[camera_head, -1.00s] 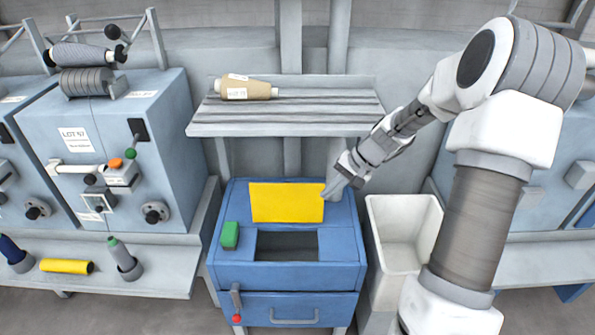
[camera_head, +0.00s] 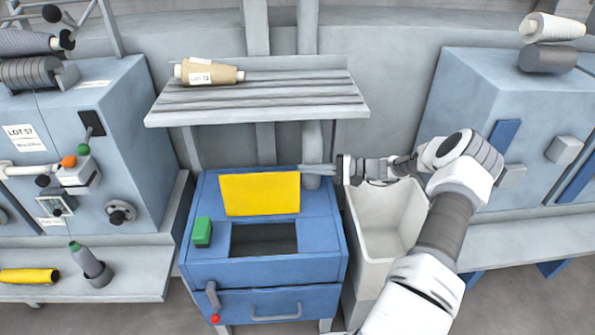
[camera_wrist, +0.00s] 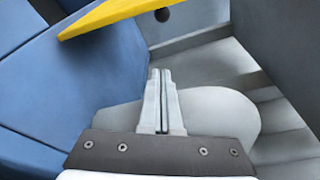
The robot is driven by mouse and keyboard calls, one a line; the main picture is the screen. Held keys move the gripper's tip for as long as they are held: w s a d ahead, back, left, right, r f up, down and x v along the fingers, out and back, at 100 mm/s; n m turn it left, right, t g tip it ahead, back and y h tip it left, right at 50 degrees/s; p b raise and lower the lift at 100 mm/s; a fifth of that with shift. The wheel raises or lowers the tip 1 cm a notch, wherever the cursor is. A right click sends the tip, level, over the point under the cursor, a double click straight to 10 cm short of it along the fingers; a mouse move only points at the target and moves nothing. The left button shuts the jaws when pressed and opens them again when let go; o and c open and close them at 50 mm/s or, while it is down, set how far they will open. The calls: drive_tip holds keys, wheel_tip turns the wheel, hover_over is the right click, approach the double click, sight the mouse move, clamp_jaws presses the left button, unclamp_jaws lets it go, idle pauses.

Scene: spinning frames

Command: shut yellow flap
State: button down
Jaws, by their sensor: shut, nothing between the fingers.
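The yellow flap (camera_head: 260,194) stands raised at the back of a dark opening (camera_head: 264,239) in the top of the blue cabinet (camera_head: 325,239). In the wrist view the flap (camera_wrist: 115,12) shows as a yellow strip at the top, seen from its edge side. My gripper (camera_head: 304,169) is shut and empty, at the right of the flap and close to its upper right corner, pointing left. In the wrist view my gripper's fingers (camera_wrist: 161,72) are together, apart from the flap. The opening is uncovered.
A green block (camera_head: 202,232) sits on the cabinet top, left of the opening. A shelf (camera_head: 260,100) with tan spools (camera_head: 208,73) hangs above and behind. A pale bin (camera_head: 385,225) stands right of the cabinet. Machines flank both sides.

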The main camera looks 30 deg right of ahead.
sight(275, 173)
drive_tip(key=b+x, duration=0.1)
drive_tip(key=x, duration=0.6)
drive_tip(key=shift+w+a+f+b, duration=0.1)
drive_tip(key=shift+a+f+b, duration=0.1)
drive_tip(key=shift+a+b, duration=0.15)
drive_tip(key=shift+s+a+r+b, duration=0.1)
drive_tip(key=shift+s+a+r, duration=0.2)
drive_tip(key=shift+a, duration=0.25)
drive_tip(key=shift+s+a+r+b, duration=0.1)
drive_tip(key=shift+s+a+r, duration=0.25)
drive_tip(key=shift+a, duration=0.15)
drive_tip(key=shift+s+a+r+b, duration=0.1)
drive_tip(key=shift+s+a+r, duration=0.2)
drive_tip(key=shift+a, duration=0.25)
drive_tip(key=shift+s, duration=0.1)
drive_tip(key=shift+s+a+r+n, duration=0.1)
drive_tip(key=shift+s+r+n, duration=0.1)
drive_tip(key=shift+n, duration=0.2)
